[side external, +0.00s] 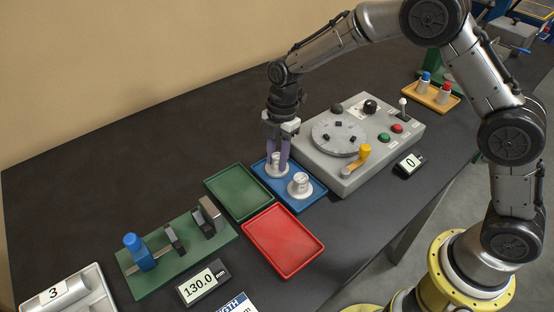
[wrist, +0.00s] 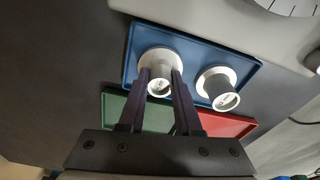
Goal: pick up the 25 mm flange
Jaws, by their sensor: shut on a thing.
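Two pale grey flanges, each a round base with a narrower hub, are at the blue tray (side external: 317,197). My gripper (side external: 277,155) points down and is shut on the hub of the farther flange (side external: 276,171). In the wrist view the purple fingers (wrist: 160,84) stand on both sides of this held flange (wrist: 159,57). Its base appears at the tray floor; I cannot tell whether it touches. The other flange (side external: 299,186) stands upright and free nearer the front, and in the wrist view it is on the right (wrist: 216,86). The size marks on the hubs are too small to read.
A grey control box (side external: 360,140) with a dial and yellow handle stands close behind the blue tray. Empty green (side external: 238,192) and red (side external: 283,241) trays lie beside it. A green fixture (side external: 180,254) and a display reading 130.0 (side external: 203,282) are at the front left.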

